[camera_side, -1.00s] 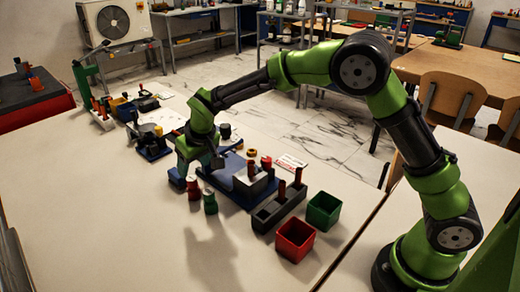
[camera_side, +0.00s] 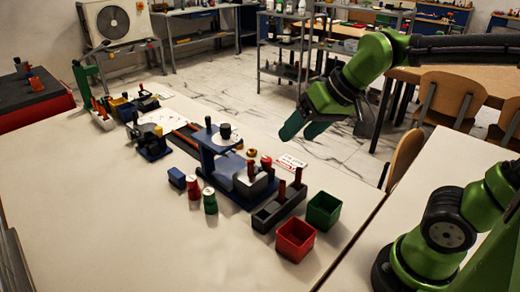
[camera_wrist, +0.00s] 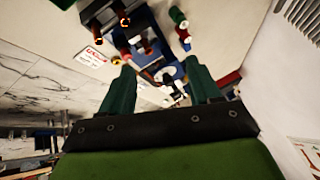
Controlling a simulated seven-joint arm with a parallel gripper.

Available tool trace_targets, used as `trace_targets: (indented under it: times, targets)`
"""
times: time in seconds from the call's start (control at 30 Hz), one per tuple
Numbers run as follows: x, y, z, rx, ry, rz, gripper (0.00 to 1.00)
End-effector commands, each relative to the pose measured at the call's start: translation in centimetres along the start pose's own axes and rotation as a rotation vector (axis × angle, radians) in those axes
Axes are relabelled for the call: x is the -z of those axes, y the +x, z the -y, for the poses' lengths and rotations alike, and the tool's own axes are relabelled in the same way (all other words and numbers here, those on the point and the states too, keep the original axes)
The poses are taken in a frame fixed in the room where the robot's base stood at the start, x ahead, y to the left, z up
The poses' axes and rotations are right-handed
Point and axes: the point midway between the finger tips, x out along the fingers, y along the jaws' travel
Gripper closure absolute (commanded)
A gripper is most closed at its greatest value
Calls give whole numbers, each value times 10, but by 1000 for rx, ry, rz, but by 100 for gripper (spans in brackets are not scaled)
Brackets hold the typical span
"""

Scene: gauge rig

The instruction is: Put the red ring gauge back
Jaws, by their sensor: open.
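My gripper (camera_side: 300,132) is raised at the right, above the table's far edge, with nothing between its fingers. In the wrist view, its two green fingers (camera_wrist: 158,68) stand wide apart. A blue gauge stand (camera_side: 212,150) with a black knob stands mid-table, left of and below my gripper; its blue base also shows in the wrist view. A red piece with a pale top (camera_side: 194,187) stands beside a green one (camera_side: 210,201) in front of the stand. Another small red piece (camera_side: 266,162) is behind the grey block. I cannot tell which is the ring gauge.
A dark rack (camera_side: 278,210) holds upright red-handled pieces. A red bin (camera_side: 295,240) and a green bin (camera_side: 323,211) stand right of it. A small blue block (camera_side: 177,178) and a yellow ring (camera_side: 252,153) are near the stand. The front left of the table is clear.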

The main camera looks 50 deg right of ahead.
Motion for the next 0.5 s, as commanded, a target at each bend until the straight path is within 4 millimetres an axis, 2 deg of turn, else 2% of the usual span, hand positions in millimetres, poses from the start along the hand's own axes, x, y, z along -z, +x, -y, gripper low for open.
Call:
trace_targets:
  times: [0.03,0.1,0.2,0.33,0.5]
  targets:
    - [-14,-9,-8,8,17,-22,38]
    - [-30,-14,-15,14,33,-40,38]
    - [-44,-18,-21,20,48,-55,38]
    - [-52,-18,-24,21,55,-61,38]
    - [-52,-18,-24,21,55,-61,38]
